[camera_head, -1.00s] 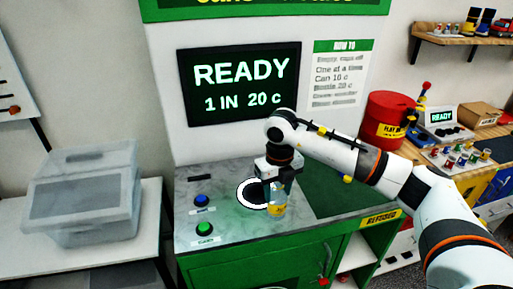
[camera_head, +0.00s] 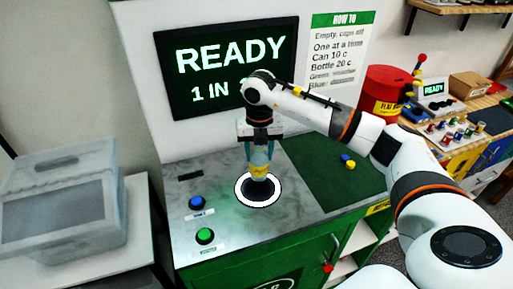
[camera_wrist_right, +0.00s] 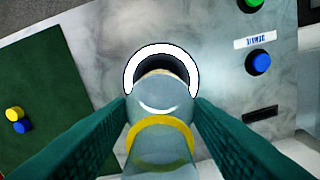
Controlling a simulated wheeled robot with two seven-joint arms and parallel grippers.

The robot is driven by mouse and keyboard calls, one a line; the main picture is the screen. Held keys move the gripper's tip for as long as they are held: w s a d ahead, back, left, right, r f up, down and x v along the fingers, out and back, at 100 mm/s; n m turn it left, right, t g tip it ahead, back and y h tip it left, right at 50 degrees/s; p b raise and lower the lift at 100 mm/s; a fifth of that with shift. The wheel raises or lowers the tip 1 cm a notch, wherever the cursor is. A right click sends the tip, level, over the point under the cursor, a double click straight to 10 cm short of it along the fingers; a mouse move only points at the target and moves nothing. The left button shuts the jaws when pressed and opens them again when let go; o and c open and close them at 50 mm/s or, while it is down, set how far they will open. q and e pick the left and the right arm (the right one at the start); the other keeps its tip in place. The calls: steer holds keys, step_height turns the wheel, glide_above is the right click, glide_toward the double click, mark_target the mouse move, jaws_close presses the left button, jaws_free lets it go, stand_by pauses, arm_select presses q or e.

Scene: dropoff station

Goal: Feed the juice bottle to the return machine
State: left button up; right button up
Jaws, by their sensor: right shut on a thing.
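The juice bottle (camera_head: 260,160) is clear with a yellow band and hangs upright in my right gripper (camera_head: 259,148). The right gripper is shut on it. The return machine's round hole has a white ring (camera_head: 240,190) set in the grey marble top. The bottle's lower end is over the hole's dark opening; I cannot tell whether it has entered. In the right wrist view the bottle (camera_wrist_right: 160,130) lies between the fingers, with the white ring (camera_wrist_right: 133,75) just beyond its end. The machine's screen (camera_head: 225,65) reads READY, partly covered by my arm. My left gripper is not in view.
A blue button (camera_head: 196,202) and a green button (camera_head: 205,236) sit left of the hole. A green mat (camera_head: 325,170) lies to the right, with small yellow and blue caps (camera_head: 347,160). A grey lidded bin (camera_head: 65,205) stands at the left, a red drum (camera_head: 385,90) behind right.

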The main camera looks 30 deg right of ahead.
steer(key=shift+w+f+b, duration=0.1)
steer(key=shift+f+b, duration=0.3)
steer(key=shift+f, duration=0.45)
steer(key=shift+w+f+b, duration=0.25)
steer(key=shift+f+b, duration=0.35)
steer(key=shift+f, duration=0.55)
steer(key=shift+s+f, duration=0.1)
steer(key=shift+f, duration=0.2)
steer(key=shift+f+b, duration=0.3)
steer(key=shift+b, duration=0.15)
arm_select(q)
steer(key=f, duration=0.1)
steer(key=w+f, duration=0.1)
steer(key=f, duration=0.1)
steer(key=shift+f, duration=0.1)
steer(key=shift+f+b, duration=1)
arm_select(e)
steer(key=shift+f, duration=0.95)
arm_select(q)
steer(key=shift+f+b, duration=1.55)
arm_select(e)
steer(key=shift+f, duration=2.05)
